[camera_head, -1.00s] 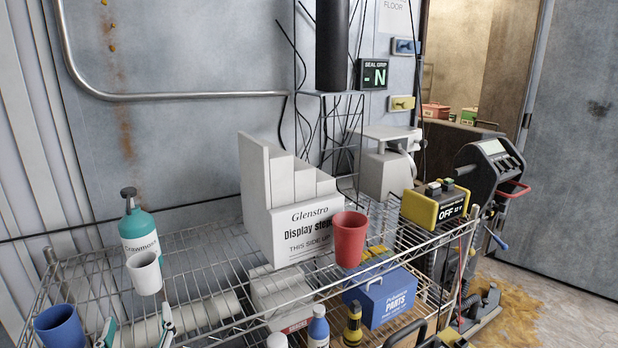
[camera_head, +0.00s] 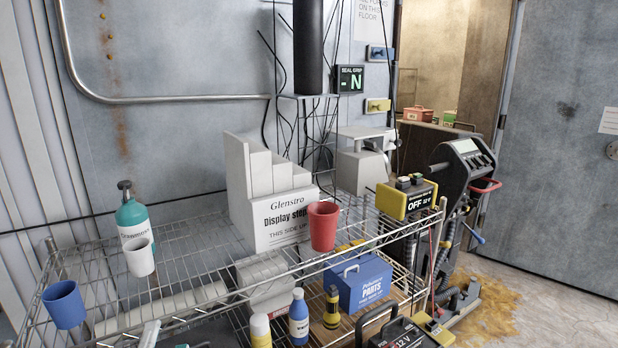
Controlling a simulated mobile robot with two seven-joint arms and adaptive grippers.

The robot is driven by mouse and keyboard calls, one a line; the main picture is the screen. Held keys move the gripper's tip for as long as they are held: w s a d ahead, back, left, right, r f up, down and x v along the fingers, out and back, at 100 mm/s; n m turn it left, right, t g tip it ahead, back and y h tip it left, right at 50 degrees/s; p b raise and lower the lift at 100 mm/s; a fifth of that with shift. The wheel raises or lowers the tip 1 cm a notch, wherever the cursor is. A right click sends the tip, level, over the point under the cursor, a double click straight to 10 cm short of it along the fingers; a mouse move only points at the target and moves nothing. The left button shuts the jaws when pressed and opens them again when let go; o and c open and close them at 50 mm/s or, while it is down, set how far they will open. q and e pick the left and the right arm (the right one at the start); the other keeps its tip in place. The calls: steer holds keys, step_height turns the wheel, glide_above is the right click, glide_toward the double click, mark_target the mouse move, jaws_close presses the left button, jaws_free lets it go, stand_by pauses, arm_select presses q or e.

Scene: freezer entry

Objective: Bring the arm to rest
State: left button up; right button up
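A small grey piece, seemingly a fingertip of my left gripper (camera_head: 150,333), shows at the bottom edge of the head view, at lower left. Most of that gripper and its arm lie below the frame, so its opening is unclear. No object shows in it. My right gripper is out of view. A white cup (camera_head: 139,258), a blue cup (camera_head: 64,304) and a red cup (camera_head: 323,226) are on the wire shelf (camera_head: 200,249), apart from the visible fingertip.
A teal bottle (camera_head: 133,219) stands behind the white cup. A white stepped display (camera_head: 275,205) and a yellow-black power box (camera_head: 406,198) are on the rack. A blue parts box (camera_head: 358,284) and several bottles sit lower. Brown-stained floor (camera_head: 490,305) shows at right.

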arm_select(q)
steer(key=s+d+f+m+g+h, duration=0.2)
steer(key=d+f+m+h, duration=0.35)
steer(key=f+m, duration=0.45)
steer(key=s+f+m+g, duration=0.4)
steer(key=f+m, duration=0.4)
steer(key=f, duration=0.3)
steer(key=s+f+m+g, duration=0.4)
steer(key=s+f+m, duration=0.2)
steer(key=f, duration=0.5)
steer(key=m, duration=0.2)
steer(key=shift+s+a+f+m, duration=0.2)
steer(key=shift+s+f+m, duration=0.15)
steer(key=shift+s+m, duration=0.05)
